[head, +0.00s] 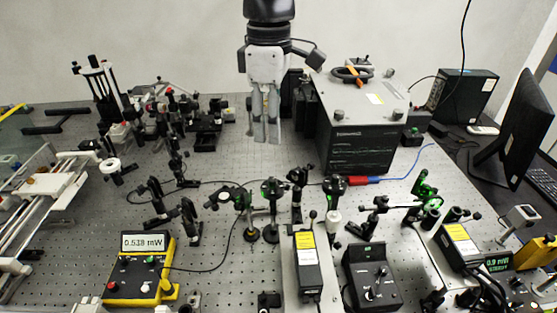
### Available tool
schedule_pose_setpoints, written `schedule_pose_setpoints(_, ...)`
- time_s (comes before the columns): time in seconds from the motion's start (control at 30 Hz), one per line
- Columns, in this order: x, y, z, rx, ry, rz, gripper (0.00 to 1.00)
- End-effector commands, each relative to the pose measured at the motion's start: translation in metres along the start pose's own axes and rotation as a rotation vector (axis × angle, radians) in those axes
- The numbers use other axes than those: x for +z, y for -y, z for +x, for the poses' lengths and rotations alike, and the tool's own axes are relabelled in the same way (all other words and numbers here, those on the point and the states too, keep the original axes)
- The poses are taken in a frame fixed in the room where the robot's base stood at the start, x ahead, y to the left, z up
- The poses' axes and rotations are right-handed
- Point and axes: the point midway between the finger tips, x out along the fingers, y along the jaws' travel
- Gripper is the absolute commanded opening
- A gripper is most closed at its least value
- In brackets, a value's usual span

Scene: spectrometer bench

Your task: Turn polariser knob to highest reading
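My gripper (265,141) hangs fingers down over the back middle of the bench, in front of the pale wall. Its fingers look close together and I see nothing held, but the viewing angle does not show whether they are open. A yellow and black power meter (152,266) at the front left reads 0.538 mW. I cannot tell which carries the polariser knob. My gripper is apart from all of them.
A large black box (355,140) stands right of my gripper. Several small mounts crowd the left and centre. A black control box (371,278) and a yellow-labelled module (306,266) stand in front. A second meter display (497,263) reads about 0.9 mW. A monitor (525,125) is at right.

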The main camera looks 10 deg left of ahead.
Motion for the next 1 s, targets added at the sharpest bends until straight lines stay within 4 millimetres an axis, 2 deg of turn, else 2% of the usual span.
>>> schedule_pose_setpoints(0.6, 0.001, 0.002, 0.109, -0.002, 0.002, 0.004, 0.35)
schedule_pose_setpoints(0.8, 0.001, 0.001, 0.126, 0.0, 0.001, 0.005, 0.35)
schedule_pose_setpoints(1.0, 0.001, 0.0, 0.13, 0.001, 0.0, 0.005, 0.35)
